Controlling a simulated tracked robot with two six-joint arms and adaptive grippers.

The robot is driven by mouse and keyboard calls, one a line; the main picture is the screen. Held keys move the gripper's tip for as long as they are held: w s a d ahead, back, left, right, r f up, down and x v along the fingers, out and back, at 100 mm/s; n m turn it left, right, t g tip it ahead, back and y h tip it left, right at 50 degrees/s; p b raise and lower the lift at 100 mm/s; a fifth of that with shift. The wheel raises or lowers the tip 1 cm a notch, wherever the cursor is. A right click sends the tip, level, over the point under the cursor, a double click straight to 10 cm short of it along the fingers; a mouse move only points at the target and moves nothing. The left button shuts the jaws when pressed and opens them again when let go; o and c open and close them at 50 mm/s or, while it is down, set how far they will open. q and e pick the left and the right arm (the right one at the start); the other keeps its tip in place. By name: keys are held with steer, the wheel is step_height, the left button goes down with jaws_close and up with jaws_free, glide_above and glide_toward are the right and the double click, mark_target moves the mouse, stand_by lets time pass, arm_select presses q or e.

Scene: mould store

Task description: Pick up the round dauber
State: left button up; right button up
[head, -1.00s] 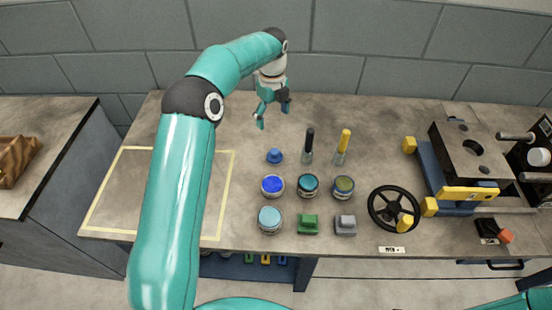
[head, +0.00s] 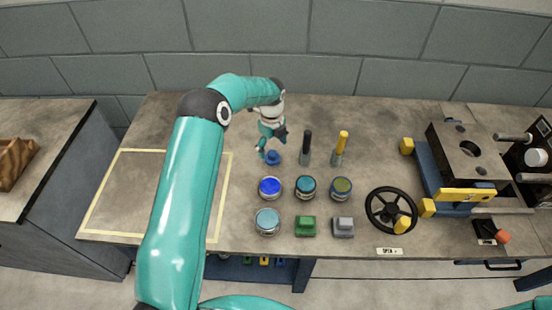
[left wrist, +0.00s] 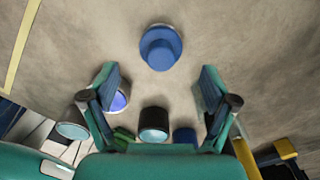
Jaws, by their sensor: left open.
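A small blue round piece with a knob on top, which looks like the round dauber (head: 274,158), stands on the bench behind the row of tins. In the left wrist view the dauber (left wrist: 160,48) is just beyond the fingertips, near the middle. My left gripper (head: 271,146) is right above and behind it, pointing down, its fingers partly hiding it. In the left wrist view the gripper (left wrist: 160,78) is open, with nothing between its fingers. My right gripper is out of view.
Black-handled (head: 306,145) and yellow-handled (head: 341,147) tools stand upright close to the right of the dauber. Tins, such as the blue one (head: 270,187), and a green block (head: 305,226) sit in front. A black handwheel (head: 380,212) is farther right. The taped area (head: 125,235) is bare.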

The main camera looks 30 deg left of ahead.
mark_target(273, 153)
arm_select(q)
steer(key=f, duration=0.2)
steer(key=f+p, duration=0.1)
steer(key=f, duration=0.1)
steer(key=shift+w+a+f, duration=0.1)
steer(key=shift+w+f, duration=0.05)
steer(key=shift+w, duration=0.05)
steer(key=shift+c, duration=0.2)
steer(key=c, duration=1.2)
steer(key=shift+c, duration=0.2)
steer(key=shift+r, duration=0.2)
